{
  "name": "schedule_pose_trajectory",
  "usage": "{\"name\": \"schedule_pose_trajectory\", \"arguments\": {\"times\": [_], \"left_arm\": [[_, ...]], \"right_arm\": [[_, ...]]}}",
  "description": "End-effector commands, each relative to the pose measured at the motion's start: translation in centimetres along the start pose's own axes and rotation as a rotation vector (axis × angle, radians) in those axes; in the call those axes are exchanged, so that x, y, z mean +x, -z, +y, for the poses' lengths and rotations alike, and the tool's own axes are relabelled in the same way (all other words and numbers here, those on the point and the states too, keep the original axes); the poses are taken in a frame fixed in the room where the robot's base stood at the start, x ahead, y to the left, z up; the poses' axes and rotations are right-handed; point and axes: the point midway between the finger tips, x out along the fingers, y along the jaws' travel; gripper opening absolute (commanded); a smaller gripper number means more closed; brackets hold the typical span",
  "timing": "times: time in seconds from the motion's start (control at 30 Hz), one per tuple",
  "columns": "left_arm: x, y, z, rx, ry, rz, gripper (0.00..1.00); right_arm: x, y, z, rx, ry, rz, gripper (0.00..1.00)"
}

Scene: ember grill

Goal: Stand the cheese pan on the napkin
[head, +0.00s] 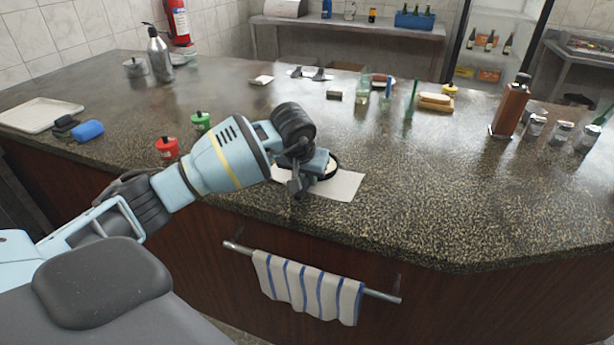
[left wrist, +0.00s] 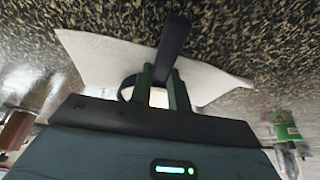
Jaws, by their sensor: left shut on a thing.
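The cheese pan (head: 336,164) is small with a dark rim and is mostly hidden behind my left gripper (head: 297,186) in the head view. In the left wrist view my left gripper (left wrist: 161,80) is shut on the pan's dark handle (left wrist: 175,38), which sticks out beyond the fingertips. The white napkin (head: 346,187) lies flat near the counter's front edge, and it also shows in the left wrist view (left wrist: 95,58). The pan is over the napkin; I cannot tell whether it touches it. My right gripper is not in view.
A red jar (head: 167,149) and a green jar (head: 201,122) stand left of my left gripper. A striped towel (head: 308,287) hangs on a rail (head: 384,297) below the counter edge. The counter (head: 440,190) right of the napkin is clear.

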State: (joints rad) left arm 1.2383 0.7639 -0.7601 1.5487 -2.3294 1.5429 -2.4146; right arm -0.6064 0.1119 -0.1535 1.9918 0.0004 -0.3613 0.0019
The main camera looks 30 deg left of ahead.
Motion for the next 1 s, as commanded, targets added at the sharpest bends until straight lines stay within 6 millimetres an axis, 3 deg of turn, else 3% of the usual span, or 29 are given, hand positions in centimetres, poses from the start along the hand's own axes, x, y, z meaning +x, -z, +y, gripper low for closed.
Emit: {"name": "schedule_pose_trajectory", "arguments": {"times": [0.4,0.43,0.57,0.87,1.0], "left_arm": [[1.2,-0.8,0.0,0.003,0.003,-0.014,0.0],[1.4,-1.0,0.0,0.003,0.005,-0.019,0.22],[1.5,-1.1,0.0,0.004,0.006,-0.022,0.39],[1.4,-1.0,-0.2,0.001,0.01,-0.024,0.4],[-0.2,-0.3,-0.2,0.001,0.008,-0.019,0.4]], "right_arm": [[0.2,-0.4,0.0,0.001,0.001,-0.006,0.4],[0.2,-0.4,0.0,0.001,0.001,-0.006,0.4],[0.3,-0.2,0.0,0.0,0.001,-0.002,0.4],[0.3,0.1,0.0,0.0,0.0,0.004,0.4],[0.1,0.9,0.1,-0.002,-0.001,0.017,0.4]]}}
